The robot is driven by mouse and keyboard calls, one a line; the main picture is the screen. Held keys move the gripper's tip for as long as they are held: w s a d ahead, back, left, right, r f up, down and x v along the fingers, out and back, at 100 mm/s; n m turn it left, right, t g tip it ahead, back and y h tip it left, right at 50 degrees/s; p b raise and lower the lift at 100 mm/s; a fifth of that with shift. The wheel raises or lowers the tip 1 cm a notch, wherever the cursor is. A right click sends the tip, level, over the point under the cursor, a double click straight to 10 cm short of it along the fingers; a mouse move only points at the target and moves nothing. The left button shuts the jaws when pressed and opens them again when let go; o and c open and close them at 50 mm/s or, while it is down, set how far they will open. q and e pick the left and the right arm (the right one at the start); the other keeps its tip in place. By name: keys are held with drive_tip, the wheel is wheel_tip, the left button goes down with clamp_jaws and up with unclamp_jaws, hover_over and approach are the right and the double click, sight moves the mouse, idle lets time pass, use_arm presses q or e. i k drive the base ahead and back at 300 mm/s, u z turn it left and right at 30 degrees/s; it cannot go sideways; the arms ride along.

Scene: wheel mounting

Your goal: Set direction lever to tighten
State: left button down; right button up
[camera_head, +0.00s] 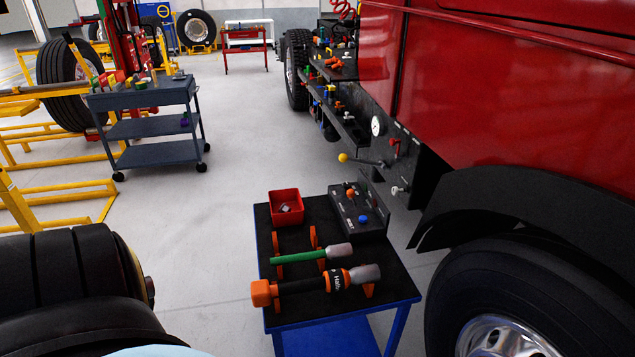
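A black control box (357,212) stands at the back right of a blue-framed table with a black top (310,317). It carries a small lever with an orange knob (350,193) and a blue knob (364,219). The labels are too small to read, so I cannot tell which way the lever is set. An orange and black power tool (312,285) and a green-handled tool (310,254) lie in orange holders on the table. Neither of my grippers is in view.
A red bin (286,208) sits at the table's back left. Beside the red truck (510,80) is a panel with a gauge (377,125) and a yellow-ball lever (343,158).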

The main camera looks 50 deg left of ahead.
sight(351, 193)
drive_tip(key=u, duration=0.9)
drive_tip(key=i, duration=0.2)
drive_tip(key=z, duration=0.1)
